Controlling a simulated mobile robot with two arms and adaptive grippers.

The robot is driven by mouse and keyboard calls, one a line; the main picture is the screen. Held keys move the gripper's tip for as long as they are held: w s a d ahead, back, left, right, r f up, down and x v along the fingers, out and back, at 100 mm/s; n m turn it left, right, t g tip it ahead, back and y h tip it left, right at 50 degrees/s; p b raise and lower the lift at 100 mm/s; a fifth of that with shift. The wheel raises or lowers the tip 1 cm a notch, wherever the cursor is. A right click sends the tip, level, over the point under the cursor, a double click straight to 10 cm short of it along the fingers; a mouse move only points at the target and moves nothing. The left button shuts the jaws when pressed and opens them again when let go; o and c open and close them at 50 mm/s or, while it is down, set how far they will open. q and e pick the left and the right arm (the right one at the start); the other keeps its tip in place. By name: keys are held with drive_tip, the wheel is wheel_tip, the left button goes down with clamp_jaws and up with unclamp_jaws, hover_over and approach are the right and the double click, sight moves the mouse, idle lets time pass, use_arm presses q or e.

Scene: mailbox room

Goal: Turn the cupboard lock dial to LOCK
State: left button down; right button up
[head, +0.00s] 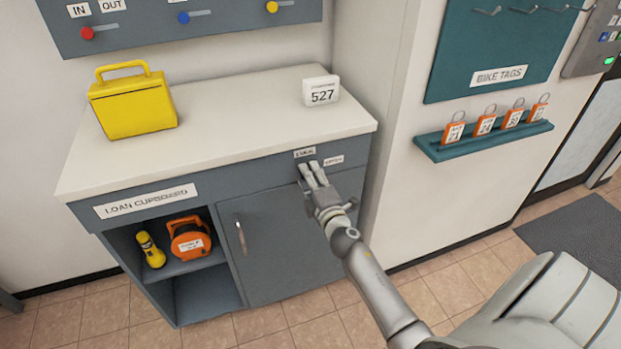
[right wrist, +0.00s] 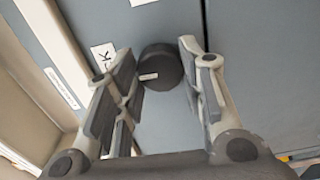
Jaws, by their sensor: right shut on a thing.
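The dark round lock dial (right wrist: 168,68) sits on the cupboard's grey front and carries a short white mark on its left part in the right wrist view. A white label ending in "CK" (right wrist: 104,57) is to its left, partly behind a finger. In the head view my gripper hides the dial; the LOCK label (head: 305,153) and a second small label (head: 333,160) show just above. My right gripper (head: 313,174) is shut on the dial, its fingers on either side (right wrist: 160,85). My left gripper is not in view.
The loan cupboard (head: 275,240) has a closed door with a handle (head: 240,238). Its open shelf holds a yellow torch (head: 150,250) and an orange case (head: 189,238). A yellow box (head: 133,104) and a "527" block (head: 321,91) stand on the counter (head: 230,115).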

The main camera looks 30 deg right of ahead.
drive_tip(key=shift+f+n, duration=0.1)
drive_tip(key=shift+n, duration=0.2)
drive_tip(key=o, duration=1)
drive_tip(key=shift+o, duration=0.2)
drive_tip(key=shift+s, duration=0.15)
drive_tip(key=v, duration=1.2)
drive_tip(key=shift+a, duration=0.1)
